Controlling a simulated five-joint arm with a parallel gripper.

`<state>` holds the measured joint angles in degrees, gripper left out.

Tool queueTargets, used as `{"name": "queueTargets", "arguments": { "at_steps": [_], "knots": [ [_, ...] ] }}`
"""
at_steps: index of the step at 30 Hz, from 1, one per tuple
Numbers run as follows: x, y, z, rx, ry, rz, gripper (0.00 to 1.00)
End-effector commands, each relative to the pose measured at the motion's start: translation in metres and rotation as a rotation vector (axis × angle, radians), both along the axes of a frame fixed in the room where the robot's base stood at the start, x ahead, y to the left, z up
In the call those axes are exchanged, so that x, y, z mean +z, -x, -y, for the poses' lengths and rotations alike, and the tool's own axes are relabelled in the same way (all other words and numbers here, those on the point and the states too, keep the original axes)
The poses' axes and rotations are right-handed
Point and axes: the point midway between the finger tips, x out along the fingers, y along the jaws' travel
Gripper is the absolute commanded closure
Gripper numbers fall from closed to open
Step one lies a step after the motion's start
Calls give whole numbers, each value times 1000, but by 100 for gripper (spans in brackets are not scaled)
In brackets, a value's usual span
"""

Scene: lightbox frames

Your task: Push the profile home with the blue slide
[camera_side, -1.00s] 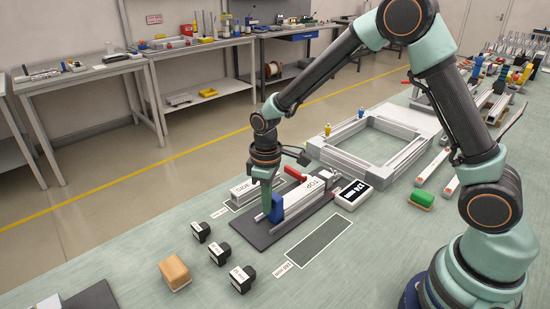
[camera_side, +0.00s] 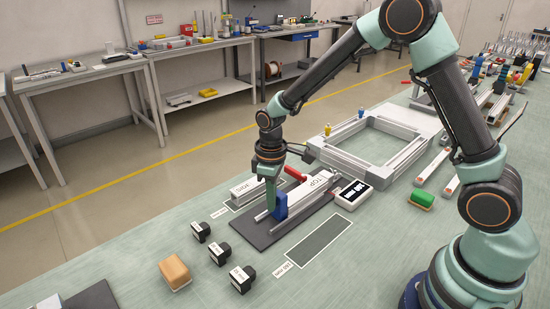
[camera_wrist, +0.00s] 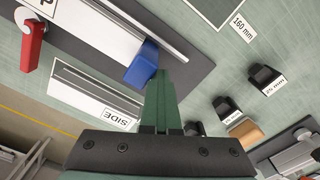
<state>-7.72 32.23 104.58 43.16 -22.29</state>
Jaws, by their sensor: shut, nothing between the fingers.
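The blue slide (camera_side: 280,206) stands on the dark base plate (camera_side: 252,232), at the near left end of the pale profile (camera_side: 312,188) marked TOP. In the wrist view the blue slide (camera_wrist: 143,65) sits by the end of the profile (camera_wrist: 100,30). My gripper (camera_side: 271,207) is shut and empty, its fingertips low at the slide's left side. In the wrist view the fingertips (camera_wrist: 161,78) reach the slide's outer face and seem to touch it. The fingers partly hide the slide in the side view. A red lever (camera_side: 295,174) is at the profile's far side.
A digital display (camera_side: 353,193) stands right of the plate. A piece marked SIDE (camera_side: 246,188) lies behind it. Several black labelled blocks (camera_side: 219,253) and a tan block (camera_side: 175,272) stand at front left. A dark marked rectangle (camera_side: 320,240) in front is bare.

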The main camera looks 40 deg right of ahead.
Motion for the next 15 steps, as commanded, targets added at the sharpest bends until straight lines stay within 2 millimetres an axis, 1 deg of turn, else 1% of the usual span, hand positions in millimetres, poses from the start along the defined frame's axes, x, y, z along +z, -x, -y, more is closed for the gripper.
{"name": "queueTargets", "arguments": {
  "at_steps": [8, 15],
  "knots": [
    [0, 1, 0, -2, 1, -3, 100],
    [0, 0, -6, -1, 0, -2, 100]
  ]
}}
